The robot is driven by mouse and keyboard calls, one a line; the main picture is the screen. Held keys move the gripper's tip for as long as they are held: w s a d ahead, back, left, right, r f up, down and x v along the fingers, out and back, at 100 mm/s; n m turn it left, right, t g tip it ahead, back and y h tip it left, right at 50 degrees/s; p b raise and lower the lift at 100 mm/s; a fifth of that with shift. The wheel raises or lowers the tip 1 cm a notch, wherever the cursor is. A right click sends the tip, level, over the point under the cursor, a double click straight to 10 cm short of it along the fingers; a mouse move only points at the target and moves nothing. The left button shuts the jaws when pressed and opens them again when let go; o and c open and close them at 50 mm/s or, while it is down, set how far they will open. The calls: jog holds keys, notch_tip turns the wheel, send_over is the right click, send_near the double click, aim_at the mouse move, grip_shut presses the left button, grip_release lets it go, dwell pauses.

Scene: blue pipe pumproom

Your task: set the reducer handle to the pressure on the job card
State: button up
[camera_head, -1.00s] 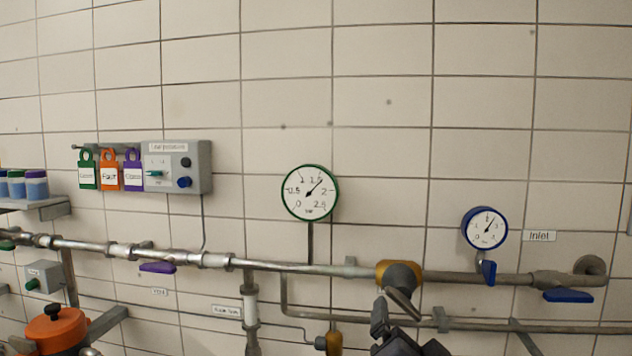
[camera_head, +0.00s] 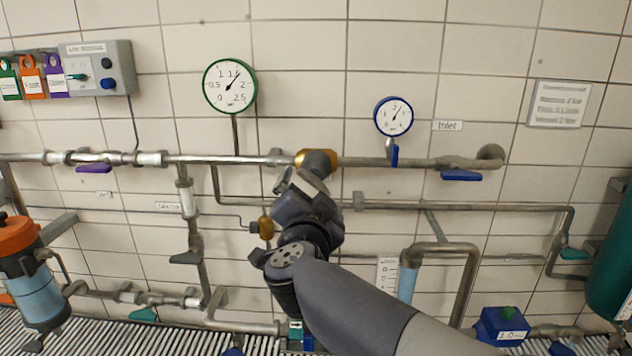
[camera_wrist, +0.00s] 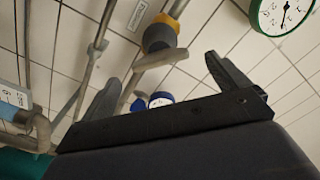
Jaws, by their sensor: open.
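In the head view my gripper (camera_head: 303,184) is just below the reducer and hides most of the handle. The gauge needle points up right, between 1.5 and 2. A card (camera_head: 560,103) hangs at right; its figures are too small to read.
A blue-rimmed gauge (camera_head: 393,117) and the Inlet label (camera_head: 447,126) are right of the reducer. A lower pipe (camera_head: 400,205) runs behind my arm. A blue lever (camera_head: 461,175) and purple lever (camera_head: 93,169) hang from the upper pipe.

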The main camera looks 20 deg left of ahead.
aim_at(313, 185)
jog(key=x, duration=0.5)
jog(key=shift+w+p, duration=0.35)
jog(key=shift+w, duration=0.1)
jog(key=c, duration=1)
jog(key=shift+m, duration=1.7)
jog(key=o, duration=1)
jog(key=shift+s, duration=0.1)
